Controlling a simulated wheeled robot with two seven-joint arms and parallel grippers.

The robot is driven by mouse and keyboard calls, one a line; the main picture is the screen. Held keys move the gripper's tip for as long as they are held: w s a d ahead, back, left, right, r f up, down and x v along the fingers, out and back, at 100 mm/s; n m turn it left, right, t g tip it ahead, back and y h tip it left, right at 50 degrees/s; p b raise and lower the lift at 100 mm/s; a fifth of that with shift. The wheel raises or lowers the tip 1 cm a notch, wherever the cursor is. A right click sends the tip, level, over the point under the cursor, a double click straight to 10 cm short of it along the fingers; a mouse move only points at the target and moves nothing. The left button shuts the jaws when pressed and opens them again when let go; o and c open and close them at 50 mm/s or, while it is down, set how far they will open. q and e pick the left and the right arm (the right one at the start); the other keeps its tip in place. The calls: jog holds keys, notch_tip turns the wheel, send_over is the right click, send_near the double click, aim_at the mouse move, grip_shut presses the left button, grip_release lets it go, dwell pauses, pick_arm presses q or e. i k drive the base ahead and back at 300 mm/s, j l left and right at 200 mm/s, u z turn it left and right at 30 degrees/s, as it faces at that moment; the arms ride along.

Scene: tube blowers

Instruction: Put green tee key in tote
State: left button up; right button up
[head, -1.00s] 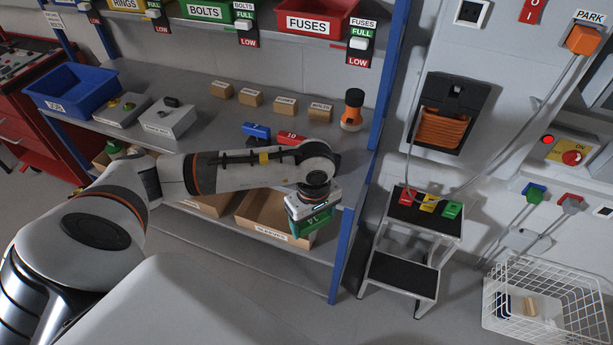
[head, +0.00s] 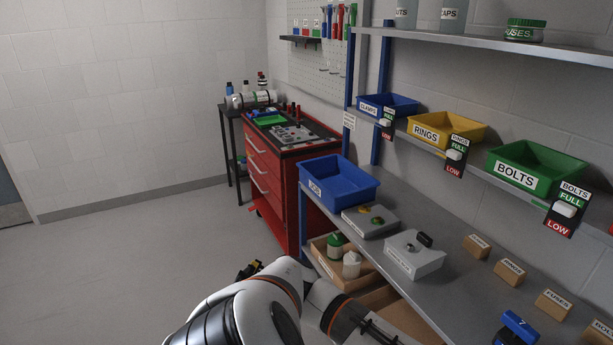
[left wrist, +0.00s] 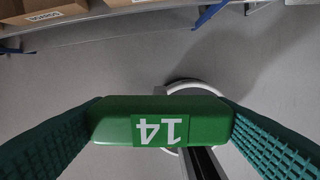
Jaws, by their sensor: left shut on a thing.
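My left gripper (left wrist: 161,128) shows in the left wrist view, with its two green ribbed fingers closed on the ends of a green tee key (left wrist: 112,118). The key's handle carries a white 14, upside down in this view. A dark shaft (left wrist: 203,162) extends below the handle. My right gripper is not in view.
A blue item (head: 518,327) lies nearer. A red tool cabinet (head: 270,175) stands at left. The floor there is clear.

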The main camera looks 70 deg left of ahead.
aim_at(327, 182)
jog(key=j+u, duration=0.1)
jog(key=j, duration=0.3)
jog(key=i+j+u, duration=0.1)
jog(key=j, duration=0.3)
jog(key=i+j+u, duration=0.15)
jog(key=j, duration=0.25)
jog(key=j+u, duration=0.1)
jog(key=j, duration=0.3)
jog(key=i+j+u, duration=0.1)
jog(key=j, duration=0.3)
jog(key=i+j+u, duration=0.1)
jog(key=j, duration=0.25)
jog(key=i+j+u, duration=0.1)
jog(key=j, duration=0.3)
jog(key=i, duration=0.1)
